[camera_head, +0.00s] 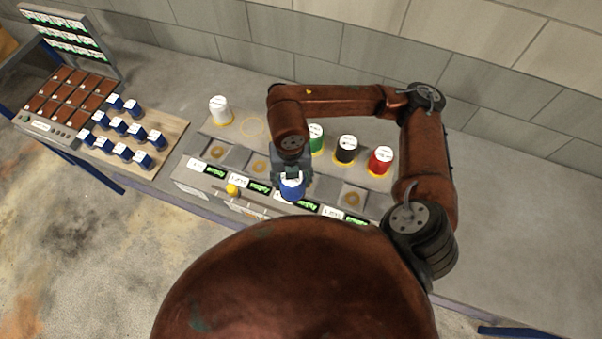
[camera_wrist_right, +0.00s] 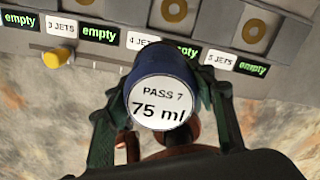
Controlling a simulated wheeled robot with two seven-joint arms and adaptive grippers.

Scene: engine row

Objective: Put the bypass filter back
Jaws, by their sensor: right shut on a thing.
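My right gripper (camera_head: 291,174) is shut on a blue can (camera_head: 291,189) with a white top, over the front row of the bench fixture. In the right wrist view the blue can (camera_wrist_right: 160,88) sits between both fingers, and its white face reads "PASS 7" and "75 ml". An empty yellow ring (camera_head: 252,126) is in the back row, between a white can (camera_head: 221,110) and my right arm. Green (camera_head: 316,139), black (camera_head: 345,150) and red (camera_head: 381,160) cans stand in that row to the right. My left gripper is out of view.
The fixture's front row has sockets with rings (camera_head: 352,198) and green "empty" displays (camera_wrist_right: 248,67). A yellow knob (camera_head: 232,190) sticks out in front. At the left, several blue cans (camera_head: 118,125) stand on a wooden board (camera_head: 172,136). The bench right of my arm is clear.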

